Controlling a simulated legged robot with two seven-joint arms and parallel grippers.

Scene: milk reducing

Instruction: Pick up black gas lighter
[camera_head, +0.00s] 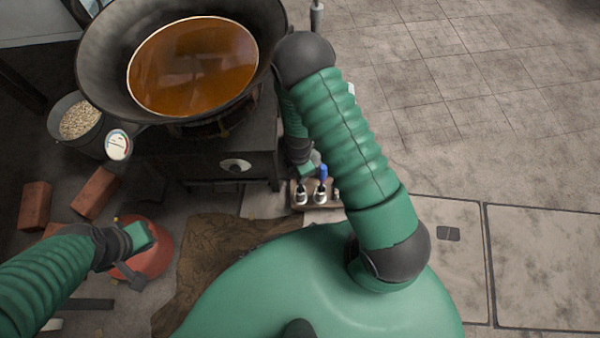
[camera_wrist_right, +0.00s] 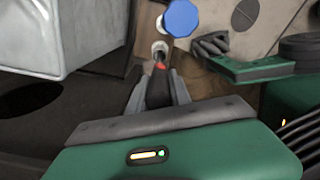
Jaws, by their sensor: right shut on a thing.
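My right gripper (camera_wrist_right: 160,88) is shut on the black gas lighter (camera_wrist_right: 158,92), a dark piece with a red tip between the fingers. In the head view my right gripper (camera_head: 307,168) is low beside the stove, just above a small wooden stand (camera_head: 320,208); the lighter cannot be made out there. My left gripper (camera_head: 132,262) is over a red rounded object (camera_head: 150,260) at the lower left; whether its fingers are apart is unclear.
A large pan of orange-brown liquid (camera_head: 194,66) sits on the dark stove (camera_head: 225,150). A blue-topped fitting (camera_head: 323,172) stands on the wooden stand; its blue top (camera_wrist_right: 182,18) is ahead of the lighter. Bricks (camera_head: 35,205) lie left. Tiled floor at right is clear.

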